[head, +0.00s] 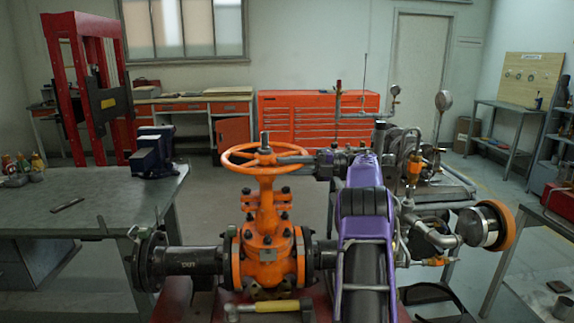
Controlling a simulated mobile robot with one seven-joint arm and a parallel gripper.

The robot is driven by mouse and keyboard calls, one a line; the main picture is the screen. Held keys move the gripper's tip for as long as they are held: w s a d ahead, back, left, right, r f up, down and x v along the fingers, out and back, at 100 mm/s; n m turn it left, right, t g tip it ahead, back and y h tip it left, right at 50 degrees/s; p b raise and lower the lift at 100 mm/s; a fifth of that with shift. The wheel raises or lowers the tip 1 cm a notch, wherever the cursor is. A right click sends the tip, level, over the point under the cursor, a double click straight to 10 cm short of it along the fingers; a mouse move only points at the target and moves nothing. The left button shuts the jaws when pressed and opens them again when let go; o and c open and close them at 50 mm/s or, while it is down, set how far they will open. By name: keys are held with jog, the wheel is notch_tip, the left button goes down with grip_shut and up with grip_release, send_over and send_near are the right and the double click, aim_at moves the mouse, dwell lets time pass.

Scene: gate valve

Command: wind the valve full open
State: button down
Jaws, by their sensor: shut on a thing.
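An orange gate valve (268,248) stands upright in a dark horizontal pipe (195,260) in the head view. Its orange handwheel (262,171) lies level on top, with a grey stem (265,140) standing a short way above the hub. My purple and black arm rises from the bottom right of the valve and bends left toward the wheel. My gripper (291,159) is at the right side of the wheel, shut on its rim. The fingertips are small here, and their exact hold is hard to make out.
A workbench (100,215) with a dark vise (152,155) is at the left. Pipework with an orange-rimmed round part (488,225) and gauges stands right of my arm. A yellow-handled item (270,306) lies below the valve. Orange drawers (310,118) line the back wall.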

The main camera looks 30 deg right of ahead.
jog(key=shift+r, duration=0.3)
jog(key=c, duration=0.7)
grip_release()
jog(key=shift+f, duration=0.1)
jog(key=shift+c, duration=0.2)
jog(key=shift+f, duration=0.1)
jog(key=shift+d+f, duration=0.1)
jog(key=shift+d, duration=0.05)
